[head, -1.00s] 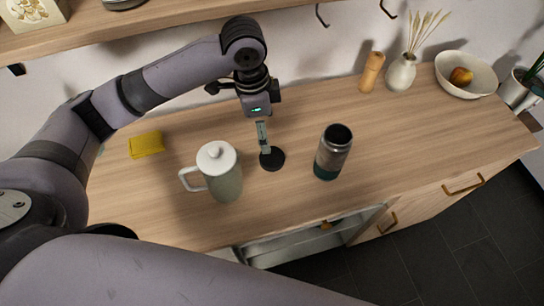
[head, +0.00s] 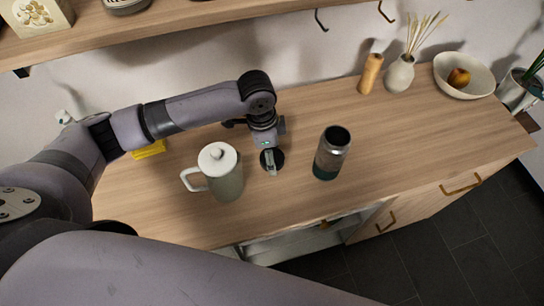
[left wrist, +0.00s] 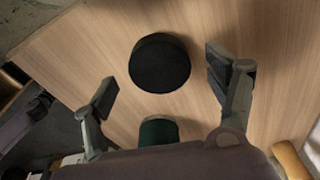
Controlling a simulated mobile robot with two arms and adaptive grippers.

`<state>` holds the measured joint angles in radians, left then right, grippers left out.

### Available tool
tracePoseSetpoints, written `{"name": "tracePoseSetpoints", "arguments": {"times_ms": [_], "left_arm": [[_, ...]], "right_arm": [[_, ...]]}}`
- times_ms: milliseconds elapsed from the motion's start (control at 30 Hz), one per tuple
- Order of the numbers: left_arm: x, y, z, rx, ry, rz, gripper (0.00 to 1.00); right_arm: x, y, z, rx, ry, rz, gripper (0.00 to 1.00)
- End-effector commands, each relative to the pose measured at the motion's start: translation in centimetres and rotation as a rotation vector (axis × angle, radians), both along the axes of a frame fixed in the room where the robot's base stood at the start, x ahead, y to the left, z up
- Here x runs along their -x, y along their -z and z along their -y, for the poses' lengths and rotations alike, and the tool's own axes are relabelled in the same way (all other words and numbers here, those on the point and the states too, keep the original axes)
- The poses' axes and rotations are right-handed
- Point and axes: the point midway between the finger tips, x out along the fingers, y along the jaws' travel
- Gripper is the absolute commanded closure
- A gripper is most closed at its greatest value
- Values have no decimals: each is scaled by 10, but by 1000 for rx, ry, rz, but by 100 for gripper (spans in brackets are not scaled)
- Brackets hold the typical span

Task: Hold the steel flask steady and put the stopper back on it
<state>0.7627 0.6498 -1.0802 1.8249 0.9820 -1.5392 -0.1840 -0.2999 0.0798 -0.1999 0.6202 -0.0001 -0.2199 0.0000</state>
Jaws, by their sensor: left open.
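The steel flask (head: 332,155) stands upright and open-topped on the counter, with a dark green base. That green base (left wrist: 158,130) also shows in the left wrist view, mostly hidden by my gripper's body. The stopper, a round black disc (head: 280,158), lies on the counter left of the flask, partly covered by a finger. In the left wrist view the stopper (left wrist: 160,62) lies just beyond the fingertips. My left gripper (head: 270,164) is open above the stopper, its fingers (left wrist: 162,84) spread to either side and nothing between them.
A pale green jug with a white lid (head: 226,180) stands close left of the stopper. A yellow block (head: 150,149) lies behind my left arm. A wooden cylinder (head: 370,74), a vase (head: 400,73) and a bowl (head: 451,84) stand at the back right. Counter right of the flask is clear.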

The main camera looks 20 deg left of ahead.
Motion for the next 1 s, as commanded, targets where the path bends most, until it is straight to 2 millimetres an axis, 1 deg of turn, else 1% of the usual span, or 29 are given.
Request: {"name": "tracePoseSetpoints", "arguments": {"times_ms": [33,100,200,567,1000], "left_arm": [[1,6,2,0,0,-2,21],[0,16,2,0,0,-2,21],[-1,23,3,-1,1,1,21],[-1,25,3,-1,1,2,21],[-1,24,3,-1,1,2,50]], "right_arm": [[0,-4,0,0,0,0,25],[0,-5,0,0,0,1,25],[0,-5,0,0,0,1,25],[0,-5,0,0,0,1,25],[0,-5,0,0,0,0,25]]}}
